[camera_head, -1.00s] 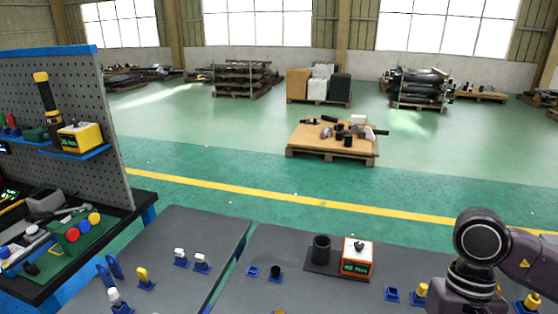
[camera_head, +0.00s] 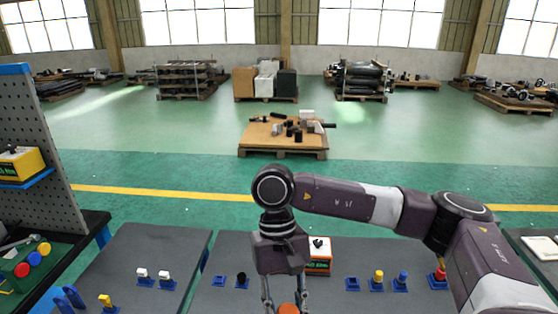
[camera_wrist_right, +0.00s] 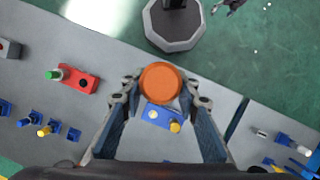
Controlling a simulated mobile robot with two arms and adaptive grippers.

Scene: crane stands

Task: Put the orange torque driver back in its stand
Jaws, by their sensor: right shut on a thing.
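The orange torque driver shows in the right wrist view as a round orange end (camera_wrist_right: 160,82) between the fingers of my right gripper (camera_wrist_right: 158,90). The gripper is shut on it. In the head view only its orange top (camera_head: 288,309) shows at the bottom edge; its lower part is hidden. The stand's orange box with a display (camera_head: 318,262) sits behind my right gripper, on the far side of the bench.
Blue holders with yellow (camera_head: 376,280), blue (camera_head: 401,281) and red pieces stand right of the orange box. A blue block with knobs (camera_wrist_right: 162,116) and a red one (camera_wrist_right: 75,78) lie on the bench. A pegboard (camera_head: 40,150) rises at left.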

